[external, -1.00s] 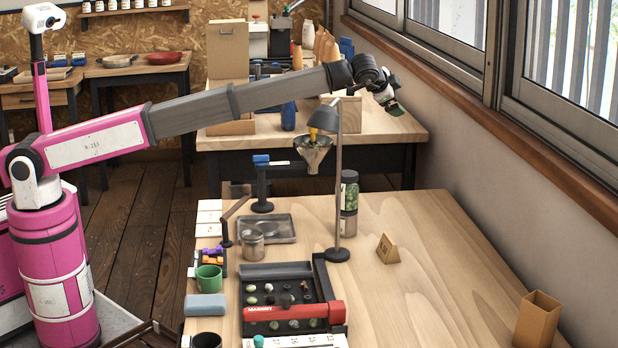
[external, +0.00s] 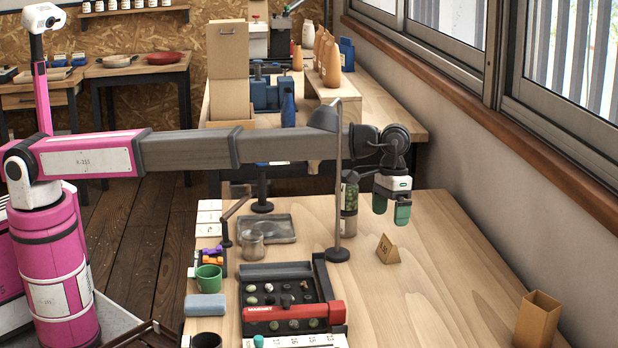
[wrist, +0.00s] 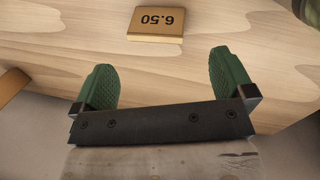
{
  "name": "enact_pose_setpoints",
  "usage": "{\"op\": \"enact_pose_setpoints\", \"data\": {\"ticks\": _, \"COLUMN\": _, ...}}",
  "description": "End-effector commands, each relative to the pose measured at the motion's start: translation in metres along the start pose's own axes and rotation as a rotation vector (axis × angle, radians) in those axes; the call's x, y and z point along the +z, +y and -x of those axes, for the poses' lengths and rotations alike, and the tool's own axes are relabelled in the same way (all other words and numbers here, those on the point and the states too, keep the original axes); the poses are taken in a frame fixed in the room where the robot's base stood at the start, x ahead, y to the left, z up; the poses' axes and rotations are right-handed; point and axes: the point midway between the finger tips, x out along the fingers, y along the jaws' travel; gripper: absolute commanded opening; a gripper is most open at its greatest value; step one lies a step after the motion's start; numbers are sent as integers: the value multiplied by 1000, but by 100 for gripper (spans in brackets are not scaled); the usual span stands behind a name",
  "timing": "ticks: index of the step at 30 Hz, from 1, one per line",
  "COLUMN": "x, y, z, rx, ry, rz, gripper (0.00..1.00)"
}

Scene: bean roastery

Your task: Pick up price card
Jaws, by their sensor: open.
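The price card (external: 387,250) is a small tan tent-shaped card standing on the light wooden table. In the wrist view the price card (wrist: 156,22) reads "6.50", upside down, and lies beyond the fingertips, near the top edge. My gripper (external: 392,217) points down above the table, just behind and above the card in the external view. In the wrist view my gripper (wrist: 165,68) shows two green textured fingers spread wide, with nothing between them but bare table. It does not touch the card.
A lamp stand (external: 338,200) and a jar (external: 350,200) stand left of the gripper. A black tray (external: 275,270) with a red bar lies front left. An open tan box (external: 537,320) stands front right. The table around the card is clear.

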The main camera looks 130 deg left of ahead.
Motion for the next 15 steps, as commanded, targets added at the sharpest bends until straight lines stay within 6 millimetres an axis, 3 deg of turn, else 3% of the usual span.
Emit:
{"op": "enact_pose_setpoints", "data": {"ticks": 4, "x": 0, "y": 0, "z": -22, "rx": -1, "ry": 0, "rz": -1, "gripper": 100}}
{"op": "enact_pose_setpoints", "data": {"ticks": 11, "x": 0, "y": 1, "z": -36, "rx": -1, "ry": 2, "rz": -1, "gripper": 100}}
{"op": "enact_pose_setpoints", "data": {"ticks": 15, "x": 0, "y": 3, "z": -53, "rx": -1, "ry": 1, "rz": -1, "gripper": 100}}
